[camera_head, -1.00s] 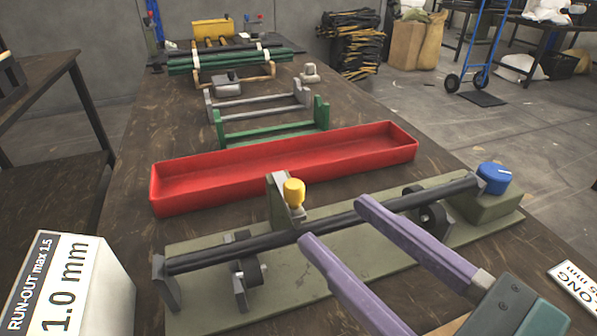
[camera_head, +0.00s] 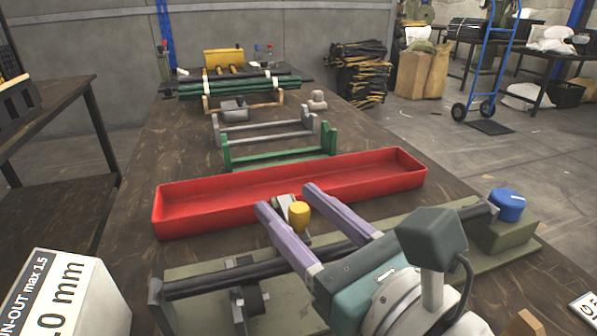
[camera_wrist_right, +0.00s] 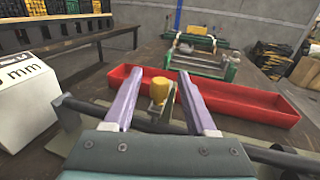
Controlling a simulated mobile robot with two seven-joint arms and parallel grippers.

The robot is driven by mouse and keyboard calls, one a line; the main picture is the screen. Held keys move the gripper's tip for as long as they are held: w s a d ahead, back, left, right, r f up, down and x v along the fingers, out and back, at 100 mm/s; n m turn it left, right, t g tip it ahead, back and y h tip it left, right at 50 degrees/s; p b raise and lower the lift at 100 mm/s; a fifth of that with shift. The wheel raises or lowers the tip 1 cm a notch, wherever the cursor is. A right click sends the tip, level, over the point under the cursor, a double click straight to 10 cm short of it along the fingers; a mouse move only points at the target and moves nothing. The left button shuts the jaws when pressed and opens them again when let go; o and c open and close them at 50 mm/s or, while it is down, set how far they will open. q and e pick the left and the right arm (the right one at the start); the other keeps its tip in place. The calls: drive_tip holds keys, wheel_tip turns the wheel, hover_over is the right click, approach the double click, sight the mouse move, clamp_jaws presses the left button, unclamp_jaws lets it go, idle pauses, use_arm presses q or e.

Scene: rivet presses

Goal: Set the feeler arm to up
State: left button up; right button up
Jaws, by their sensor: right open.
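The feeler arm's yellow knob (camera_head: 299,216) sits at the middle of the olive-green rig, behind a long black shaft (camera_head: 385,219). My right gripper (camera_head: 287,199) is open, with its two purple fingers reaching over the shaft. In the right wrist view the knob (camera_wrist_right: 159,90) shows between the two fingers (camera_wrist_right: 159,75), with a gap on each side. The feeler arm's lower part is partly hidden by the near finger in the head view. My left gripper is not in view.
A long red tray (camera_head: 200,213) lies just behind the rig. A blue knob (camera_head: 507,204) stands at the rig's right end. A white box with a run-out label (camera_head: 70,290) is at the left. Green and grey stands (camera_head: 280,148) are farther back.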

clamp_jaws()
idle(0.4)
idle(1.0)
